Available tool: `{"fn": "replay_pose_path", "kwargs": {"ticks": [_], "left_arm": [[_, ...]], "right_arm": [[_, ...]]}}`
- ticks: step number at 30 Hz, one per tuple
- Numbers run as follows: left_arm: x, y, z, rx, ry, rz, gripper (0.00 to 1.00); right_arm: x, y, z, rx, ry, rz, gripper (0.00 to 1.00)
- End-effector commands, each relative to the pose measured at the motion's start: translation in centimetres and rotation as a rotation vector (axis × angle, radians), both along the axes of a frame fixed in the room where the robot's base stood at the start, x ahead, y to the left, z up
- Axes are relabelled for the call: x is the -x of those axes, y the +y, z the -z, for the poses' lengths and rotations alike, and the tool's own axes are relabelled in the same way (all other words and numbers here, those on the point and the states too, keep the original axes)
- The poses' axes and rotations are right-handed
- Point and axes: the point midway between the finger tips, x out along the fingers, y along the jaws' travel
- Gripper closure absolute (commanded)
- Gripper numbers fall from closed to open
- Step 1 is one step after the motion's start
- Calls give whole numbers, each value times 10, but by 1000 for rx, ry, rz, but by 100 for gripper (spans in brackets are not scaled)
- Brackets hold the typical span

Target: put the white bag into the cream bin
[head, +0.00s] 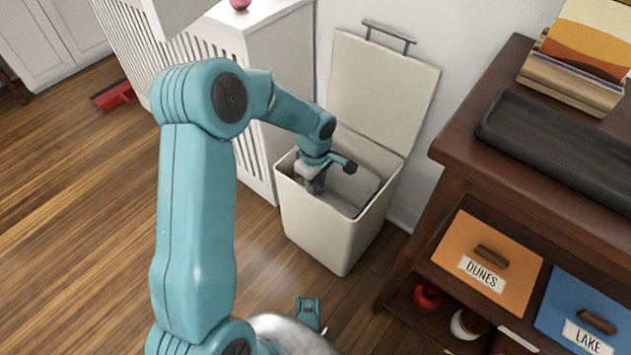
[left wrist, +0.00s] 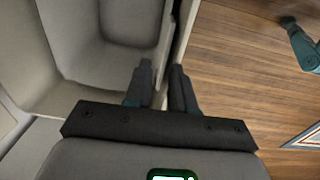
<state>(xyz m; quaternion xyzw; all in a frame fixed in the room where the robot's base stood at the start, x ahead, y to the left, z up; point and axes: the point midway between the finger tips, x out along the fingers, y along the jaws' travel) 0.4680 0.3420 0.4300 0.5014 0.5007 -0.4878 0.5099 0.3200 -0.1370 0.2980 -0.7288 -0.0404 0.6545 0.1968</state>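The cream bin (head: 330,240) stands on the floor with its lid (head: 380,92) raised against the wall. My left gripper (head: 315,187) points down at the bin's near left part, at the height of its opening. In the left wrist view the two dark fingers (left wrist: 161,88) are a small gap apart, with a pale bin edge (left wrist: 187,32) running down between or behind them. I cannot tell whether they pinch anything. A pale grey rounded shape (head: 357,187) shows inside the bin; whether it is the white bag or a liner is unclear. No other white bag shows.
A white slatted cabinet (head: 285,62) stands close left of the bin. A dark wooden shelf unit (head: 452,168) with orange and blue drawers (head: 487,262) stands to the right. A red dustpan (head: 112,95) lies far left. The wooden floor at left is mostly clear.

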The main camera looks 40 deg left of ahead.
Motion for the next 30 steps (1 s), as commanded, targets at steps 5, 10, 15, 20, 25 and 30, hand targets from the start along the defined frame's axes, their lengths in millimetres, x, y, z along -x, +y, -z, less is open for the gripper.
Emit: {"fn": "replay_pose_path", "kwargs": {"ticks": [5,10,15,20,25,30], "left_arm": [[11,1,9,0,38,5,59],[10,0,-9,-1,33,4,59],[7,-1,-56,-3,18,2,59],[6,-2,-101,-4,10,3,59],[5,-3,-139,-5,3,1,59],[5,-3,-160,-4,1,2,59]], "right_arm": [[0,0,2,0,1,0,57],[4,1,-8,-2,14,-2,57],[17,3,-28,-11,55,-7,57],[21,6,-44,-13,64,-20,57],[23,9,-56,-14,68,-31,57],[25,11,-62,-16,71,-39,57]]}}
